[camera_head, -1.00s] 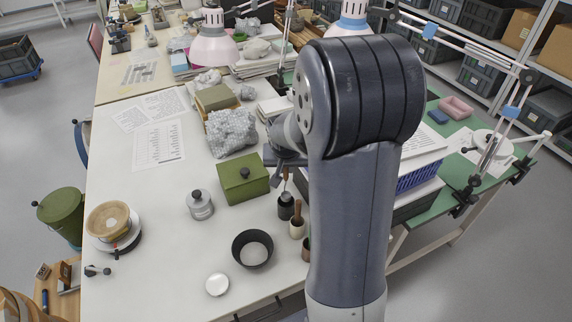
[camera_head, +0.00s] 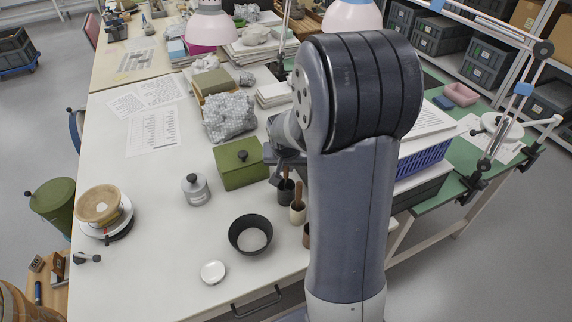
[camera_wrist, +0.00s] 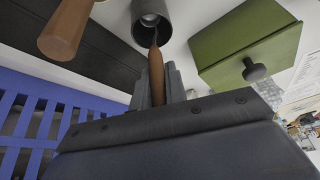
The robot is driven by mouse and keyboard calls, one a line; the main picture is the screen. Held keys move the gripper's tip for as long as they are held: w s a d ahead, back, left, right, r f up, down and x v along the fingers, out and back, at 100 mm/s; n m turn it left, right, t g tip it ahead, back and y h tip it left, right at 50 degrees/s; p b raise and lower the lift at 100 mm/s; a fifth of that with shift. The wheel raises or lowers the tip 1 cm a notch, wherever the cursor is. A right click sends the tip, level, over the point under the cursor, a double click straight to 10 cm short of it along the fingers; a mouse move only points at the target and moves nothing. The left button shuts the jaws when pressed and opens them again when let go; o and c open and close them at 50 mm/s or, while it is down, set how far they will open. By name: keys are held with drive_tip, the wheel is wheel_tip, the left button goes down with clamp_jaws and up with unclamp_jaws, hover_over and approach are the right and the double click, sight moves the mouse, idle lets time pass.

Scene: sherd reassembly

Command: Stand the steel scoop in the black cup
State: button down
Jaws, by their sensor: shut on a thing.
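My gripper (camera_wrist: 158,88) is shut on the brown wooden handle of the steel scoop (camera_wrist: 156,72). The scoop's thin metal shaft points away from the jaws to the mouth of the black cup (camera_wrist: 140,32). I cannot tell how far its end sits inside. In the head view the black cup (camera_head: 286,192) stands on the white table beside the dark green box. My gripper (camera_head: 278,179) is just above and left of the cup there, mostly hidden behind my arm.
The green box (camera_head: 240,166), a black bowl (camera_head: 236,238) and a grey tin (camera_head: 195,190) are nearby. A blue basket (camera_head: 424,162) lies right of my arm.

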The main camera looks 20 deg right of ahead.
drive_tip(key=c, duration=1.3)
unclamp_jaws()
drive_tip(key=shift+c, duration=0.2)
drive_tip(key=v, duration=1)
drive_tip(key=shift+r, duration=0.4)
drive_tip(key=shift+s+a, duration=0.1)
drive_tip(key=x, duration=1)
drive_tip(key=shift+f, duration=0.4)
drive_tip(key=shift+r+p, duration=0.95)
drive_tip(key=shift+r, duration=0.05)
drive_tip(key=shift+f, duration=0.15)
